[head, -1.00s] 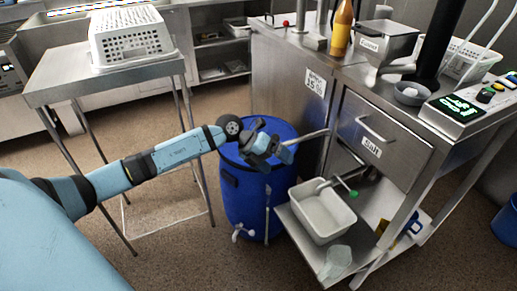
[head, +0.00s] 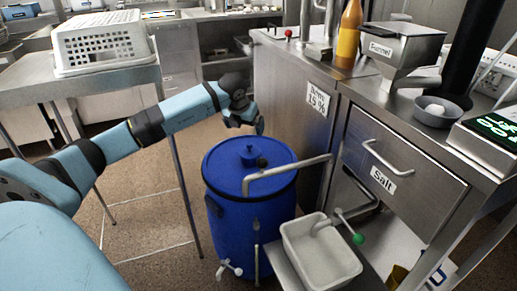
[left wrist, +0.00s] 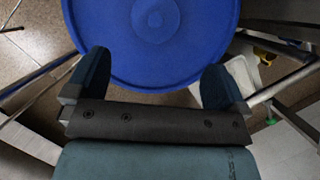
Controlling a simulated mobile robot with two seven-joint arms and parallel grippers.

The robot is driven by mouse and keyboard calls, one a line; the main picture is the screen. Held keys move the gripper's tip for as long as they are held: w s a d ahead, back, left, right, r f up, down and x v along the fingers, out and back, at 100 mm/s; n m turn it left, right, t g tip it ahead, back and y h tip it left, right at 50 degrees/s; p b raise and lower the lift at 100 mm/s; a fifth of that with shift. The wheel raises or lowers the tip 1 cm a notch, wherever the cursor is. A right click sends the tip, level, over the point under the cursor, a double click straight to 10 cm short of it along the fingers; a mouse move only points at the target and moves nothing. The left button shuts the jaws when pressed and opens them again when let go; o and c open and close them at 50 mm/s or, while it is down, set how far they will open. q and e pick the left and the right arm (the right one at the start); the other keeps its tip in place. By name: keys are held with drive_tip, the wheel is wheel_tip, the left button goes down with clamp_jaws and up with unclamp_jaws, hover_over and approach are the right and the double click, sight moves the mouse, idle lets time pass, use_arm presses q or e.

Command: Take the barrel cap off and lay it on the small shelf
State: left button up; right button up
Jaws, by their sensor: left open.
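A blue barrel (head: 232,215) stands on the floor against the steel bench. Its round blue lid (head: 222,163) is on it, with a small raised blue cap (head: 248,152) near the middle and a dark piece beside that. In the left wrist view the lid (left wrist: 110,45) fills the top, with a round raised centre (left wrist: 156,20). My left gripper (head: 244,122) is open and empty, above the far side of the lid and apart from it; its spread fingers (left wrist: 156,62) show in the wrist view. A low steel shelf (head: 283,272) juts out right of the barrel. My right gripper is out of view.
A grey bent pipe (head: 290,172) crosses over the barrel's right edge. A white tub (head: 318,255) sits on the low shelf, near a green-knobbed lever (head: 350,228). A white perforated basket (head: 100,42) stands on the left table. A salt drawer (head: 400,170) faces the barrel.

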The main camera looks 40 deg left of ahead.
sight(249, 145)
use_arm(q)
drive_tip(key=b+x, duration=0.1)
drive_tip(key=x, duration=0.3)
drive_tip(key=b+x, duration=0.1)
drive_tip(key=x, duration=0.2)
drive_tip(key=shift+s+f, duration=0.1)
drive_tip(key=shift+f, duration=0.35)
drive_tip(key=b+x, duration=0.3)
drive_tip(key=x, duration=0.2)
drive_tip(key=shift+s+a+f, duration=0.1)
drive_tip(key=shift+a+f, duration=0.1)
drive_tip(key=shift+f, duration=0.05)
drive_tip(key=shift+r, duration=0.1)
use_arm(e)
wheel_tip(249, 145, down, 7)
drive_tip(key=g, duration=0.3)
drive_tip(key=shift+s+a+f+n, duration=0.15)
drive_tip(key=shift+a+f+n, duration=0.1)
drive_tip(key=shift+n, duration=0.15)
use_arm(q)
drive_tip(key=shift+c, duration=0.5)
drive_tip(key=c, duration=0.7)
